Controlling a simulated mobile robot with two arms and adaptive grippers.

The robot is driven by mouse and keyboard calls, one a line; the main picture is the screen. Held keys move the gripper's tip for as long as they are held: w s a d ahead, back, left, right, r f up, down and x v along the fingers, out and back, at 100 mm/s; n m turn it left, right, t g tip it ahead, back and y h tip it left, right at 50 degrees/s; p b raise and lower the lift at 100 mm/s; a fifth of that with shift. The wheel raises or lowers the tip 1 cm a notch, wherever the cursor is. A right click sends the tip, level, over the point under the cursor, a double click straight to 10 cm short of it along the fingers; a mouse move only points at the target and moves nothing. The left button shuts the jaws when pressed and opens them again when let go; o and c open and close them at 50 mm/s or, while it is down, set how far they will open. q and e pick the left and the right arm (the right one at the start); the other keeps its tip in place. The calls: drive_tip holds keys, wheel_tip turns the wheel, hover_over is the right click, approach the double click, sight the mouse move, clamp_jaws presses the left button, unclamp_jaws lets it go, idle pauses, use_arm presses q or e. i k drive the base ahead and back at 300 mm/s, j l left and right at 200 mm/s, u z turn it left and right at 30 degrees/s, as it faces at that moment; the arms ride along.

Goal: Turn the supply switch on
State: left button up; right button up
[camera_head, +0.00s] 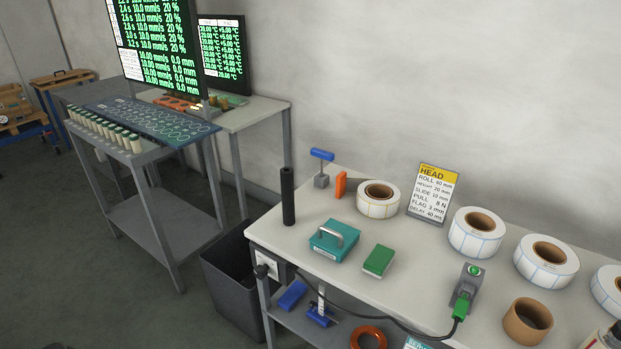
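A small grey box (465,290) stands on the near right part of the white bench, with a round green button or light (474,270) on its upper face. It could be the supply switch, but no label is readable on it. A green plug (460,308) sits at its front end, with a black cable (390,318) running left from it. A white socket plate (267,262) with a black plug is at the bench's left front corner. Whether it carries a switch is too small to tell. Neither of my grippers is in view.
On the bench (375,295) are a teal block with a handle (325,248), a green pad (378,261), several label rolls (477,238), a brown ring (527,322), a black cylinder (288,197) and a sign (431,196). A dark bin (228,270) stands left; screens (160,45) are behind.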

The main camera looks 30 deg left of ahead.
sight(261, 273)
drive_tip(key=u, duration=1.3)
